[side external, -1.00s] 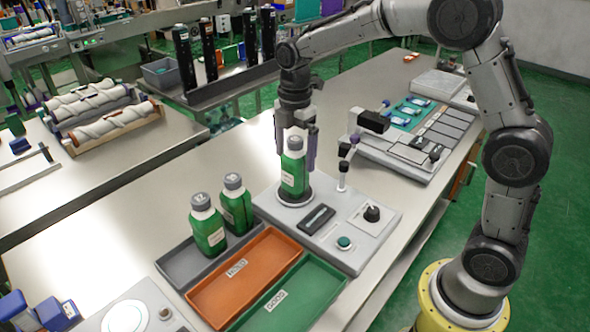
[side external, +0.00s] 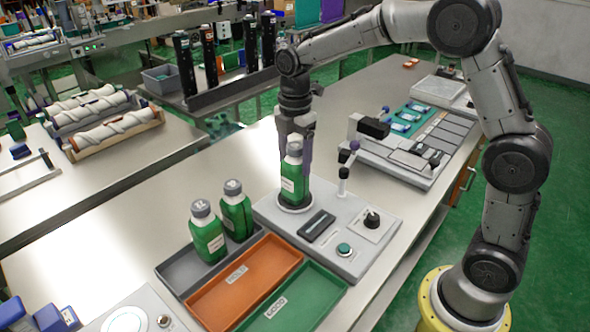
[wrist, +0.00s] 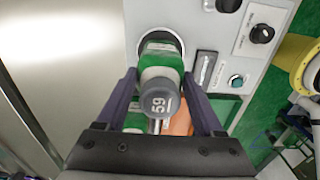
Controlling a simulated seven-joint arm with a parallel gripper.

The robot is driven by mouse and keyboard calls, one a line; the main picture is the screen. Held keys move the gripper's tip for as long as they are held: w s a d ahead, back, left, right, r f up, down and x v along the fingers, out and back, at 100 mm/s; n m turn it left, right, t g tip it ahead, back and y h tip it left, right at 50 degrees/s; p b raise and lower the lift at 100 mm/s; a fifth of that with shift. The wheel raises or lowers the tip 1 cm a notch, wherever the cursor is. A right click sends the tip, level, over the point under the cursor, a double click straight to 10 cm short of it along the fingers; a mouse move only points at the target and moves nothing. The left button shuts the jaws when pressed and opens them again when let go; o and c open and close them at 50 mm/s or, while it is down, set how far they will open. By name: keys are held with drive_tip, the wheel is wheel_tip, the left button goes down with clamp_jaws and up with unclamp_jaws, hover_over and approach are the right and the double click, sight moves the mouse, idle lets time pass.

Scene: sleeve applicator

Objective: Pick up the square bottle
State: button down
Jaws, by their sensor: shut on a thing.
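A green square bottle (side external: 294,180) with a white label and grey cap is upright at the round seat of the grey applicator (side external: 340,222). My gripper (side external: 295,152) points down over it, its fingers shut on the bottle's upper part. In the wrist view the bottle (wrist: 160,68), its cap marked 59, lies between my two purple fingers (wrist: 160,95). I cannot tell whether its base touches the seat. Two similar green bottles stand in the grey tray (side external: 172,272), one at the front (side external: 208,240) and one behind it (side external: 237,212).
An empty orange tray (side external: 245,285) and an empty green tray (side external: 290,305) lie beside the grey tray. A small post with a dark knob (side external: 344,172) rises close to the right of my gripper.

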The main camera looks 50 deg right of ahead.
sight(295, 145)
drive_tip(key=shift+r, duration=0.1)
drive_tip(key=shift+r, duration=0.55)
wheel_tip(295, 145, up, 2)
drive_tip(key=shift+r, duration=0.2)
drive_tip(key=s+r, duration=0.9)
drive_tip(key=s, duration=0.5)
drive_tip(key=shift+r, duration=0.2)
